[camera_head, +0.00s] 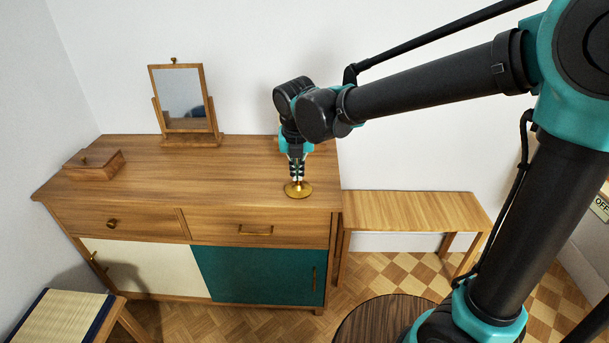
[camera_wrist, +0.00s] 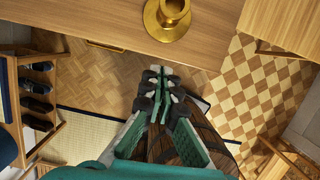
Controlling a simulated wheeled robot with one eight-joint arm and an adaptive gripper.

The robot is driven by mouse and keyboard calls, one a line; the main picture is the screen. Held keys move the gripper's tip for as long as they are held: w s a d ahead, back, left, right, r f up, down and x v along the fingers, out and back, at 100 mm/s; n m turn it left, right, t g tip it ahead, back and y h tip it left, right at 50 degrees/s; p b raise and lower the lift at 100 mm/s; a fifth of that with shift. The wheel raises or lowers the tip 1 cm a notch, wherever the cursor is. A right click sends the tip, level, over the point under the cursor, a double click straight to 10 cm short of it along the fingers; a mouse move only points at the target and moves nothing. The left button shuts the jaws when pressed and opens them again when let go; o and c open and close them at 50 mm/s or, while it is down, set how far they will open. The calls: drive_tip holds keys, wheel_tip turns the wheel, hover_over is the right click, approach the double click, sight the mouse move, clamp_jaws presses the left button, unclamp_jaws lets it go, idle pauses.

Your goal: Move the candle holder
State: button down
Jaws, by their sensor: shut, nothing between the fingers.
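The candle holder (camera_head: 298,189) is brass, with a round dish base and a short cup. It stands upright on the right end of the wooden sideboard top (camera_head: 215,165), near the front edge. In the wrist view the candle holder (camera_wrist: 172,17) is at the top, with its cup partly cut off by the frame. My gripper (camera_head: 297,174) is above the candle holder in the head view and hides part of it. In the wrist view my gripper (camera_wrist: 162,75) is shut and empty, its fingertips apart from the candle holder in the picture.
A mirror on a stand (camera_head: 184,100) and a small wooden box (camera_head: 94,164) are on the sideboard, farther left. A lower wooden bench (camera_head: 415,211) stands to the right. A stool (camera_head: 62,318) is at the front left. The sideboard's middle is clear.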

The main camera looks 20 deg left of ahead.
approach(297, 191)
drive_tip(key=s+f, duration=0.1)
drive_tip(key=f, duration=0.1)
drive_tip(key=s+d+f, duration=0.1)
drive_tip(key=s+f, duration=0.1)
drive_tip(key=shift+d, duration=0.1)
drive_tip(key=w, duration=0.2)
drive_tip(key=w+a, duration=0.1)
drive_tip(key=shift+f, duration=0.35)
drive_tip(key=shift+w+a, duration=0.1)
drive_tip(key=shift+w, duration=0.4)
drive_tip(key=shift+a, duration=0.1)
